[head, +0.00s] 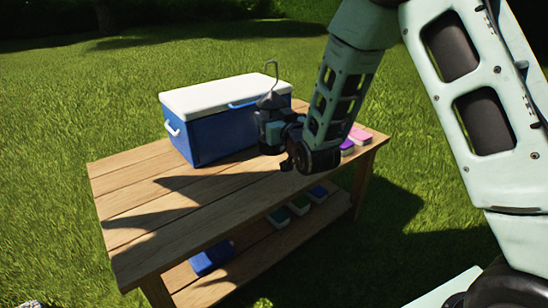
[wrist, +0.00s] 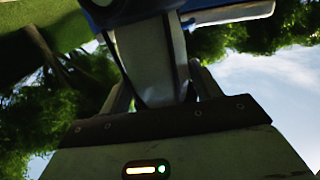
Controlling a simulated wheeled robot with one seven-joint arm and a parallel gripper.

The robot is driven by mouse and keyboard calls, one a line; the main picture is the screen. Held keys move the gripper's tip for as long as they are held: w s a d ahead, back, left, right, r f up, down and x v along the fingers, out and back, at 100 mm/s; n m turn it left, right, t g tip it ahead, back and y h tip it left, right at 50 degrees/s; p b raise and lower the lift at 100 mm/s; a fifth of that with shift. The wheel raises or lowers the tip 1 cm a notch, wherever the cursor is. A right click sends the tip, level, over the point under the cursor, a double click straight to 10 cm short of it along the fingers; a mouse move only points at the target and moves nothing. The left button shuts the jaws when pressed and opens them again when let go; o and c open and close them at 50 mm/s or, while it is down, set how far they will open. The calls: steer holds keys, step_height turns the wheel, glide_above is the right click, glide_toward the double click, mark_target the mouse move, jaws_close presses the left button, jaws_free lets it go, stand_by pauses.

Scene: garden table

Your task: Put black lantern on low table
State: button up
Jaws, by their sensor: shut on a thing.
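The black lantern (head: 269,101) shows in the head view as a dark pointed top with a thin wire handle loop, in front of the blue cooler's right part. My gripper (head: 272,131) is around its body and shut on it, hiding much of the lantern. The lantern looks upright; I cannot tell whether its base touches the tabletop. In the wrist view a pale, dark-edged part of the lantern (wrist: 150,62) stands between the fingers of my gripper (wrist: 158,88). A wooden table (head: 120,198) with a lower shelf stands below; no other table shows.
A blue cooler (head: 215,135) with a white lid stands at the table's back. Pink and purple boxes (head: 357,136) lie at the right end, partly behind my arm. Several small containers (head: 298,205) and a blue item (head: 212,258) are on the lower shelf. The tabletop's front left is clear.

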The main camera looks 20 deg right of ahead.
mark_target(278, 152)
step_height(278, 152, down, 9)
steer(key=b, duration=0.3)
steer(key=shift+f+b, duration=0.1)
steer(key=shift+b, duration=0.3)
steer(key=shift+f, duration=0.15)
steer(key=o, duration=1.3)
